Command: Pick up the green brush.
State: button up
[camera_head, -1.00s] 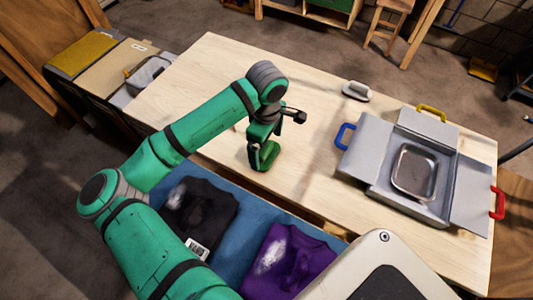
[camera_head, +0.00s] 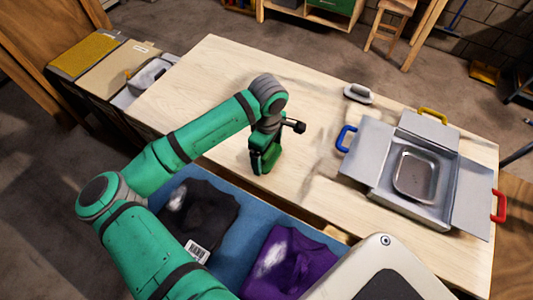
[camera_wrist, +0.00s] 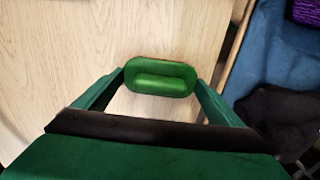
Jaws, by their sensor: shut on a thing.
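The green brush (camera_wrist: 160,77) is an oval block with a raised grip, seen between the fingertips of my gripper (camera_wrist: 161,88) in the wrist view. Both fingers touch its ends, so the gripper is shut on it. In the head view the green brush (camera_head: 262,168) shows at the lower end of my gripper (camera_head: 266,160), over the wooden table near its front edge. The gripper hides part of it. I cannot tell whether the brush touches the table.
A grey box with open flaps (camera_head: 380,165) holds a metal tray (camera_head: 415,150) on the right of the table (camera_head: 320,110). A white-and-grey brush (camera_head: 358,93) lies at the back. Dark (camera_head: 200,215) and purple (camera_head: 295,265) clothes lie on blue cloth in front. The table's left part is clear.

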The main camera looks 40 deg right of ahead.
jog(key=shift+s+r, duration=0.1)
jog(key=shift+r, duration=0.5)
jog(key=s+a+r, duration=0.9)
jog(key=a+r, duration=0.1)
jog(key=r, duration=0.1)
jog(key=shift+s+a+r, duration=0.15)
jog(key=shift+a+r, duration=0.1)
jog(key=shift+r, duration=0.1)
jog(key=o, duration=0.4)
jog(key=shift+c, duration=1.2)
